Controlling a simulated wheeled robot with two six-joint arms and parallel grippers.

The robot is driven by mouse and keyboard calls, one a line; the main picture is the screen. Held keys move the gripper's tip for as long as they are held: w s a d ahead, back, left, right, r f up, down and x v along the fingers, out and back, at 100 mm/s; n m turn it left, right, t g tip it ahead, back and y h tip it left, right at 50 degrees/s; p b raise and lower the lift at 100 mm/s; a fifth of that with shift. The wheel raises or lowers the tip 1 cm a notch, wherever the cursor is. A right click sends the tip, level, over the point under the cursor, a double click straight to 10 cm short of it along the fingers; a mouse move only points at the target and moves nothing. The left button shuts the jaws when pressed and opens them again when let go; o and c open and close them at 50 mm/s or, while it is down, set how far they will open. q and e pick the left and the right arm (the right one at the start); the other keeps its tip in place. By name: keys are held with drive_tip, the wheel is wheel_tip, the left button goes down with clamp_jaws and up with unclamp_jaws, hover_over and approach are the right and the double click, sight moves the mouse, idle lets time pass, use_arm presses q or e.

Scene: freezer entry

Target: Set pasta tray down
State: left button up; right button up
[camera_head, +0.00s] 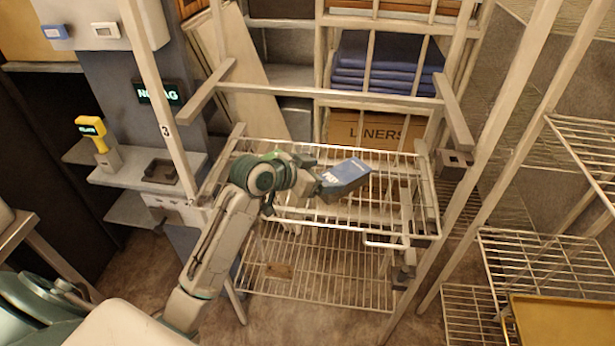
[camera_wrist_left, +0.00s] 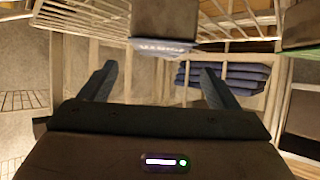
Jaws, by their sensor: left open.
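The pasta tray (camera_head: 346,178) is a small dark box with a blue top and white lettering. It is at the upper wire shelf (camera_head: 408,222) of the rack, near the middle of the head view. I cannot tell whether its whole underside touches the wires. My left gripper (camera_head: 313,176) is just left of the tray, its fingers pointing at it. In the left wrist view the fingers (camera_wrist_left: 160,80) are spread wide with nothing between them, and the tray (camera_wrist_left: 164,24) shows beyond them, apart from both. My right gripper is not in view.
The rack's pale posts and crossbar (camera_head: 320,95) frame the shelf. A lower wire shelf (camera_head: 330,275) lies beneath. Behind are folded blue cloths (camera_head: 385,65) and a LINERS carton (camera_head: 375,131). A yellow handheld device (camera_head: 92,132) stands left. The upper shelf's right part looks clear.

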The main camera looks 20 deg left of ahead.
use_arm(q)
drive_tip(key=shift+b+v, duration=0.4)
drive_tip(key=shift+v, duration=2.3)
